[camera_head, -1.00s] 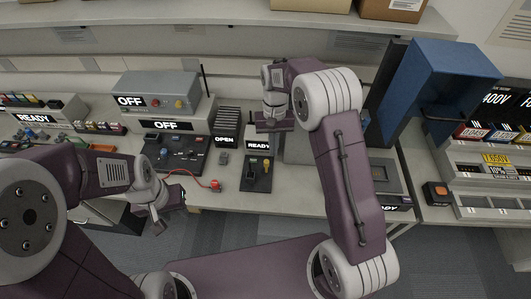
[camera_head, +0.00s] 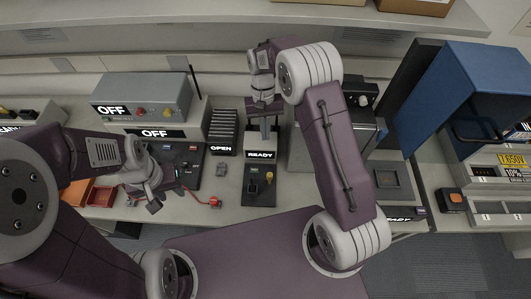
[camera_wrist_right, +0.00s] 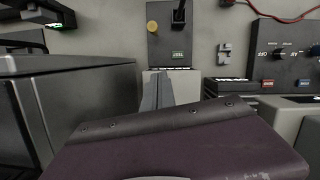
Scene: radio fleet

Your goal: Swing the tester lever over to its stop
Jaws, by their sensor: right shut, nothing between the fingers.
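The tester appears to be the dark panel (camera_head: 260,186) below a READY sign (camera_head: 261,155). It carries a yellow knob (camera_head: 270,177) and a black lever (camera_head: 253,188). In the right wrist view the lever (camera_wrist_right: 180,15) stands beside the yellow knob (camera_wrist_right: 152,26), at the top of the picture. My right gripper (camera_head: 263,128) is behind the READY sign, shut and empty, clear of the lever. Its fingers (camera_wrist_right: 155,90) show in the wrist view, apart from the panel. My left gripper (camera_head: 160,202) is at the front of the bench, left of the panel; its jaw opening is unclear.
A grey OFF box (camera_head: 142,97) and a dark control panel (camera_head: 180,165) stand left. A red-ended cable (camera_head: 214,202) lies between that panel and the tester. A blue cabinet (camera_head: 450,90) stands right. A small grey block (camera_head: 221,169) lies left of the tester.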

